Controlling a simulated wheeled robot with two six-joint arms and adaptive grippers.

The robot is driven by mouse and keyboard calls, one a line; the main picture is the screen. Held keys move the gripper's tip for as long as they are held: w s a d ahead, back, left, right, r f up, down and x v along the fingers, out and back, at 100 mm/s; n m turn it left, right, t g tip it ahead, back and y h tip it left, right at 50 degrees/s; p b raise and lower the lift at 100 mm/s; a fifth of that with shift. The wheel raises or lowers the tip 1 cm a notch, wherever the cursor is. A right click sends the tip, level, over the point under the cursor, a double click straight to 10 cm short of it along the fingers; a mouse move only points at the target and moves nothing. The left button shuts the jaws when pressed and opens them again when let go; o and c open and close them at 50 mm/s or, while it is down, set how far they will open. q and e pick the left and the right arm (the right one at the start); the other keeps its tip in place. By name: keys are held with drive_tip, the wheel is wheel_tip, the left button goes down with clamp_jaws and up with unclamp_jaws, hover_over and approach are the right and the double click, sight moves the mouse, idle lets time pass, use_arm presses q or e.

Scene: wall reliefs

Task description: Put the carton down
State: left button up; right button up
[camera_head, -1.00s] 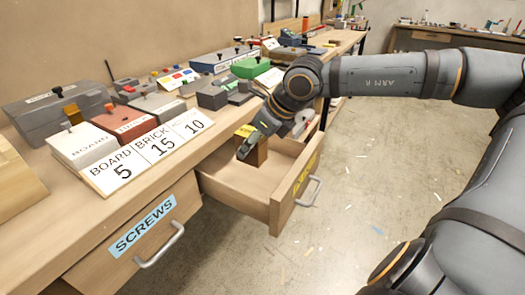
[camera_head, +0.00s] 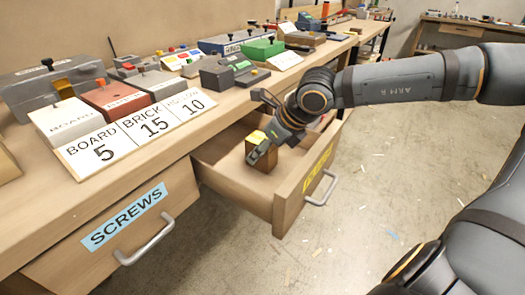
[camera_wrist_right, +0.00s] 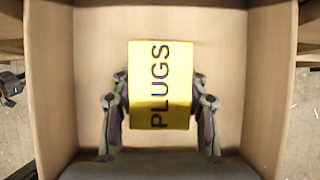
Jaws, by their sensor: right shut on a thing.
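The carton (camera_head: 258,158) is a small brown box with a yellow top. In the right wrist view the yellow top of the carton (camera_wrist_right: 160,85) reads PLUGS. My right gripper (camera_head: 262,150) is shut on it, with one finger at each side (camera_wrist_right: 160,105). The carton is inside the open drawer (camera_head: 237,191), upright, near its middle. I cannot tell whether its bottom touches the drawer floor. My left gripper is not in view.
The drawer has a yellow label and a metal handle (camera_head: 322,190). To its left is a shut drawer labelled SCREWS (camera_head: 125,218). On the bench above lie a sign card (camera_head: 136,133), coloured blocks and a green box (camera_head: 262,50). The drawer floor around the carton looks largely free.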

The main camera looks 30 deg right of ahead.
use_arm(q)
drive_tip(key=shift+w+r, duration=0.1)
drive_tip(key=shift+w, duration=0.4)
use_arm(e)
drive_tip(key=shift+f, duration=0.15)
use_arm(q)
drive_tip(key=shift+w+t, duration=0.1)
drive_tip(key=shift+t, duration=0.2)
use_arm(e)
drive_tip(key=o, duration=1.3)
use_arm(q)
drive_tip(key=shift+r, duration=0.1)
